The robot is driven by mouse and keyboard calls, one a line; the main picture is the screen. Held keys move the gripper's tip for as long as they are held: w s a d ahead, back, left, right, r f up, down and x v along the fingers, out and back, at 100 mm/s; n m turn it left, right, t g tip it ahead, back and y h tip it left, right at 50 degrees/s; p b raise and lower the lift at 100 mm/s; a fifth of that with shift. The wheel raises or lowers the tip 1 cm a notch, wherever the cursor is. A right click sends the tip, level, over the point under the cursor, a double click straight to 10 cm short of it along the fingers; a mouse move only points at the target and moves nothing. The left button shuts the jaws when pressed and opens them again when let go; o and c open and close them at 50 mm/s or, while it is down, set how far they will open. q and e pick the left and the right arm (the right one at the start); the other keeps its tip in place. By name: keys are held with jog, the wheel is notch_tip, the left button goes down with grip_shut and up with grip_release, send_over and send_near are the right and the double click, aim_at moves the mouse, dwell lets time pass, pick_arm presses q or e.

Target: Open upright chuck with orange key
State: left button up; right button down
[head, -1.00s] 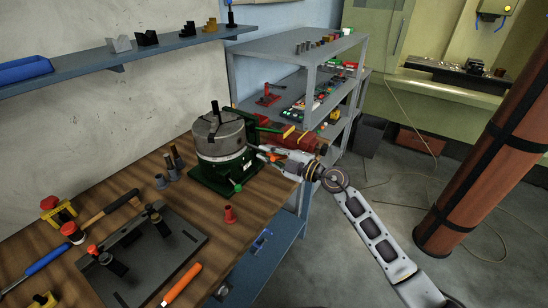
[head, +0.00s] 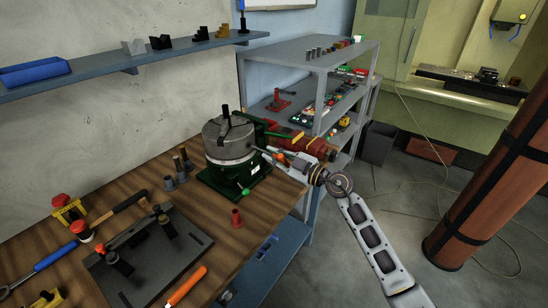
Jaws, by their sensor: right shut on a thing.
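The upright chuck (head: 228,142) is a grey steel cylinder on a dark green base (head: 236,182), standing on the wooden bench. A black part (head: 226,113) stands up from its top. My right gripper (head: 271,155) is at the chuck's right side, shut on the orange key. A small orange patch of the key (head: 281,157) shows between the fingers; the rest is hidden or too small to make out. I cannot tell whether the key's tip sits in the chuck's socket. My left gripper is not in view.
A green-knobbed lever (head: 244,190) sticks out at the base's front. A red cone-like piece (head: 236,218) stands in front. A dark plate (head: 150,262), a hammer (head: 118,209) and an orange-handled tool (head: 187,285) lie left. A red machine part (head: 318,149) is behind my gripper.

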jog(key=shift+m, duration=1.1)
jog(key=shift+m+b, duration=0.4)
jog(key=shift+m, duration=0.4)
jog(key=shift+r+p, duration=0.1)
jog(key=shift+p, duration=0.75)
jog(key=shift+m+p, duration=0.6)
jog(key=shift+p, duration=0.45)
jog(key=shift+m+p, duration=0.6)
jog(key=shift+p, duration=1.05)
jog(key=shift+m+p, duration=0.7)
jog(key=shift+p, duration=1.15)
jog(key=shift+m+p, duration=1)
jog(key=shift+p, duration=1)
jog(key=shift+m, duration=0.5)
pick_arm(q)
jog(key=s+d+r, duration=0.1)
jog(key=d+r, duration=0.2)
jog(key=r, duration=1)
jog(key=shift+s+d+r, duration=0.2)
pick_arm(e)
jog(key=shift+m, duration=1)
